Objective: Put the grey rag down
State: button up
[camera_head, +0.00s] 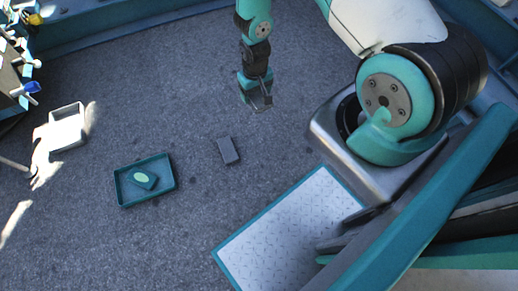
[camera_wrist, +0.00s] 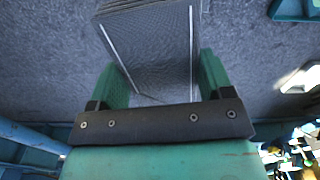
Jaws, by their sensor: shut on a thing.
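My gripper (camera_head: 257,95) hangs in the upper middle of the head view, above the floor. In the wrist view my gripper (camera_wrist: 163,76) has its two teal fingers shut on the grey rag (camera_wrist: 155,42). The rag is a flat, grey, textured piece with pale lines along its sides, and it reaches out past the fingertips. In the head view the rag is small and dark between the fingers, hard to make out. The gap between rag and floor is hard to judge.
A dark grey block (camera_head: 228,151) lies on the grey floor (camera_head: 160,95). Left of it is a teal tray (camera_head: 119,190) holding a teal item with a pale green oval (camera_head: 141,178). A white bin (camera_head: 67,112) stands farther left. Floor around the block is clear.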

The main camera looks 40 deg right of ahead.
jog(key=m+b, duration=0.2)
jog(key=b, duration=1.9)
send_over(259, 140)
notch_tip(259, 140, down, 20)
notch_tip(259, 140, down, 20)
jog(key=b, duration=1.1)
jog(key=shift+w+r, duration=0.1)
jog(key=shift+r, duration=0.15)
jog(key=shift+f, duration=0.15)
jog(key=o, duration=0.9)
